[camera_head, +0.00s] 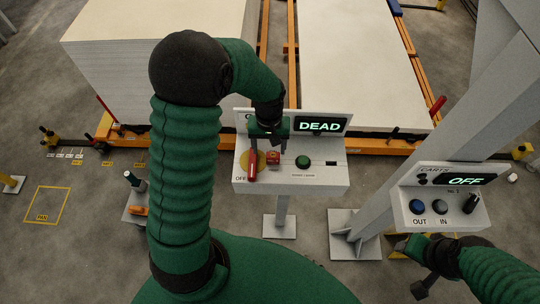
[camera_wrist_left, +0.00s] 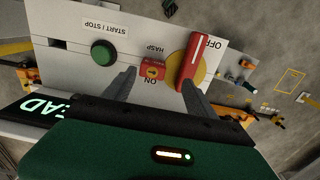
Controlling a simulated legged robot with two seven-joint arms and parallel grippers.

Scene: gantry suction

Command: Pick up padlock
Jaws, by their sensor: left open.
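The padlock (camera_head: 273,158) is a small red block on the white control box (camera_head: 325,180) under the lit DEAD display. In the left wrist view the padlock (camera_wrist_left: 153,70) sits by the HASP label, between the green button and the red lever. My left gripper (camera_head: 270,151) is open above the box. Its two fingers (camera_wrist_left: 158,88) point down at the panel, one on each side of the padlock, with visible gaps. The padlock's shackle is not clear. My right gripper (camera_head: 412,246) is low at the right, below the second box, and its fingers are not clear.
A red lever (camera_head: 252,166) on a yellow disc stands close beside the padlock, near the OFF label. A green button (camera_head: 303,161) is on the other side. A second box (camera_head: 440,207) reads OFF. A slanted grey post (camera_head: 425,115) rises at the right.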

